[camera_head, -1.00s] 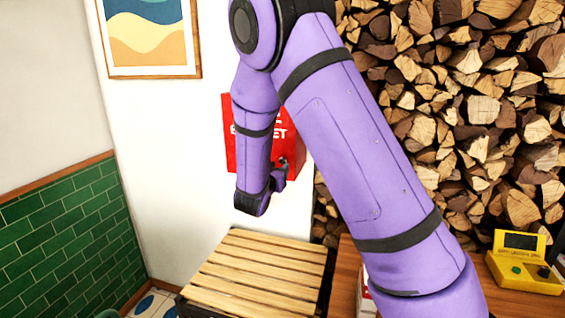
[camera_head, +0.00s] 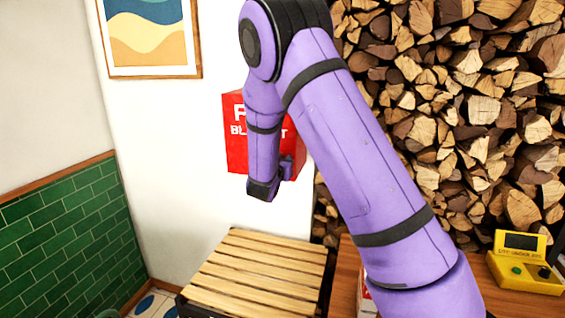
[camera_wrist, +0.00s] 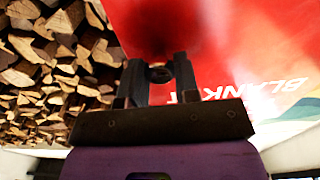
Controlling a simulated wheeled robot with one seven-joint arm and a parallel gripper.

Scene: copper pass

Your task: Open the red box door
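The red box (camera_head: 236,135) hangs on the white wall, with white lettering on its front, partly hidden behind my arm. In the wrist view its red face (camera_wrist: 235,40) fills the upper right, with the word "BLANKET" upside down. My gripper (camera_wrist: 158,75) is at the box front, its two dark fingers apart. A small round dark knob (camera_wrist: 158,73) shows between the fingertips; whether they press on it is unclear. In the head view my gripper (camera_head: 287,167) is at the lower right of the box front. I see no clear gap at the door.
A slatted wooden crate (camera_head: 258,275) stands below the box. Stacked firewood (camera_head: 470,110) fills the right. A yellow handheld device (camera_head: 523,262) sits on a wooden surface at lower right. A framed picture (camera_head: 150,38) hangs at upper left.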

